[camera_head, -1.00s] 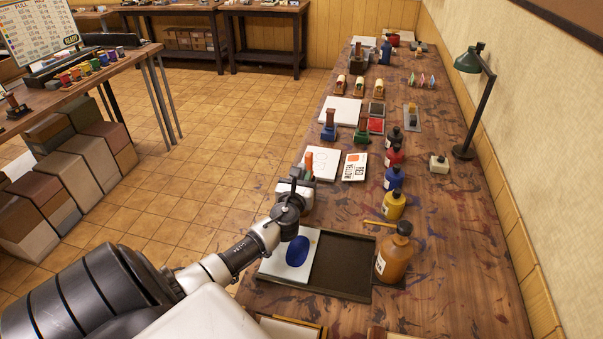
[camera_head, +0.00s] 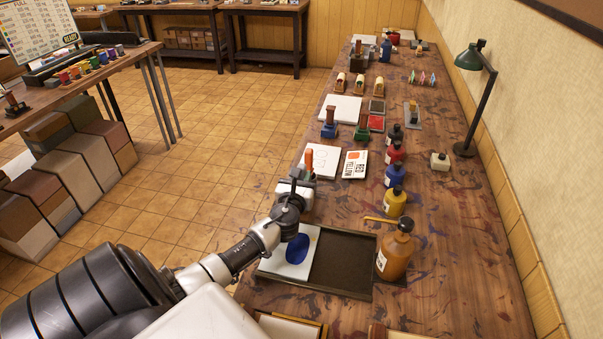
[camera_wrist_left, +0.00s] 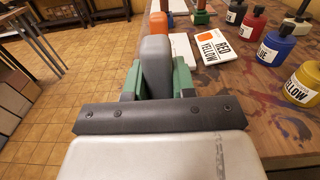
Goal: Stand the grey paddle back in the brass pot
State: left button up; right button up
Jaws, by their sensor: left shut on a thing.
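The grey paddle (camera_wrist_left: 156,65) stands up between the green fingers of my left gripper (camera_wrist_left: 158,82) in the left wrist view. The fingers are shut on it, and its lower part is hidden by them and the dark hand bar. In the head view my left gripper (camera_head: 300,184) is over the near left edge of the bench, and the paddle is too small there to tell apart. I cannot make out the brass pot for certain in either view. My right gripper is not in view.
An orange handle (camera_head: 308,158) stands just beyond my left gripper. An amber bottle (camera_head: 395,256) and a yellow bottle (camera_head: 394,203) stand at right.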

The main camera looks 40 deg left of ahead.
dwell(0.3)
pick_arm(q)
jog(key=o, duration=1)
jog(key=shift+s, duration=0.1)
jog(key=b+v, duration=0.1)
jog(key=v, duration=0.9)
jog(key=shift+s+d, duration=0.15)
jog(key=shift+s, duration=0.15)
